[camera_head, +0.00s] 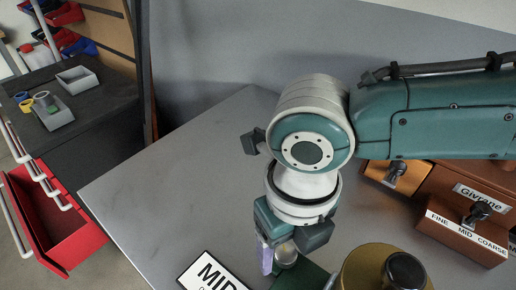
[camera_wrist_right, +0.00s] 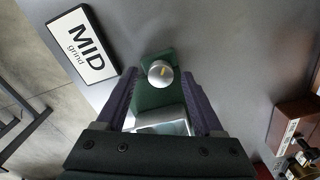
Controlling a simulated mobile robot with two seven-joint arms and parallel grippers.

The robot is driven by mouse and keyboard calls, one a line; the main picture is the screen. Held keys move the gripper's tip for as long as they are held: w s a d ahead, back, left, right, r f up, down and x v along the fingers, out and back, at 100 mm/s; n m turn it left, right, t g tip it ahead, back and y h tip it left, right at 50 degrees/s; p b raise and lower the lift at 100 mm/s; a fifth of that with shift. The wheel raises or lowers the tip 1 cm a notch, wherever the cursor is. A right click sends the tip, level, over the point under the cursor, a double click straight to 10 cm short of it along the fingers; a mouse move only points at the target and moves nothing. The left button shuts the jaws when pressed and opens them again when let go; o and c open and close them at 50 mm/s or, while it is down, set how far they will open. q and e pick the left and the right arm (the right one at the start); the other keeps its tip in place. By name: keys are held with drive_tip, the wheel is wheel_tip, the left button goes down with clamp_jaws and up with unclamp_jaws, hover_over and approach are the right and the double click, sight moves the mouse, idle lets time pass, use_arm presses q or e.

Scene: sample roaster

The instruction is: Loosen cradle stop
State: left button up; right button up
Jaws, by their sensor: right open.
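A round silver knob with a yellow mark (camera_wrist_right: 160,73), which looks like the cradle stop, sits on a green block (camera_wrist_right: 156,98). In the head view the knob (camera_head: 286,256) shows partly behind my right gripper, above a green base (camera_head: 302,278). My right gripper (camera_head: 277,258) points down over it and is open. In the right wrist view its two purple fingers (camera_wrist_right: 159,78) stand on either side of the green block, with the knob near the level of the tips. I cannot tell whether they touch it. My left gripper is not in view.
A "MID grind" sign (camera_wrist_right: 82,44) lies beside the green block. A brass drum with a dark knob (camera_head: 362,270) stands close to the right. Brown boxes, one labelled FINE MID COARSE (camera_head: 462,235), stand farther right. The grey table (camera_head: 170,180) is clear at left.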

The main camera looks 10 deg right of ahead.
sight(287, 255)
wheel_tip(287, 255, up, 10)
drive_tip(key=p, duration=0.1)
drive_tip(key=shift+p, duration=0.3)
idle(0.4)
